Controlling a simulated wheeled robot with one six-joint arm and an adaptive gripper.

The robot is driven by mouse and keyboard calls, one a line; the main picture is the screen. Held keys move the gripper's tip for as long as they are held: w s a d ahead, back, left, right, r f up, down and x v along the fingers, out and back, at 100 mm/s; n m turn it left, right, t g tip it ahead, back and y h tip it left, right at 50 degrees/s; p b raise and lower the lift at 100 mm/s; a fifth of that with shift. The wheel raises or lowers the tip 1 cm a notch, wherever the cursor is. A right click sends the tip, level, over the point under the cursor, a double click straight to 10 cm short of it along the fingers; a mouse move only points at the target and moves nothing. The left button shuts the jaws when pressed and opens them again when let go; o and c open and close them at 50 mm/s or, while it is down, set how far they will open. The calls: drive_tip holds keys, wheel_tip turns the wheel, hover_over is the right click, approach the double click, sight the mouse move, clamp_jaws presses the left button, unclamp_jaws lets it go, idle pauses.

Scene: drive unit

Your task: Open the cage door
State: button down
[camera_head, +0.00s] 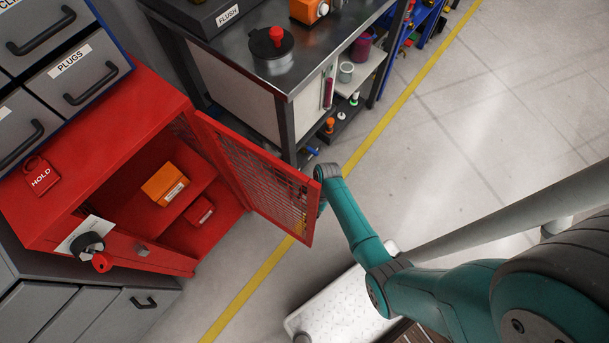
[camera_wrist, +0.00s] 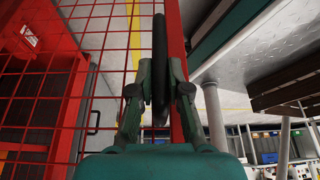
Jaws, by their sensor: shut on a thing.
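The cage door (camera_head: 262,172) is a red framed mesh panel. It stands swung wide open from the red cage (camera_head: 105,150), its free edge pointing right in the head view. In the wrist view the door's mesh (camera_wrist: 105,50) fills the left, with its red edge post near the middle. My gripper (camera_wrist: 160,92) is shut on the dark upright door handle (camera_wrist: 159,50), beside that post. In the head view the door edge and my wrist hide the fingers and the handle.
Inside the cage are an orange box (camera_head: 166,184) and a smaller red box (camera_head: 200,211). A dark-topped workbench (camera_head: 300,55) stands close behind the door. Grey drawers (camera_head: 80,75) are at the left. The floor at right is open, crossed by a yellow line (camera_head: 405,95).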

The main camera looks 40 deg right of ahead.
drive_tip(key=shift+w+d, duration=0.55)
drive_tip(key=shift+d, duration=0.35)
drive_tip(key=shift+w+d, duration=0.5)
drive_tip(key=shift+d, duration=0.35)
drive_tip(key=c, duration=1.1)
unclamp_jaws()
drive_tip(key=shift+c, duration=0.2)
drive_tip(key=v, duration=1.2)
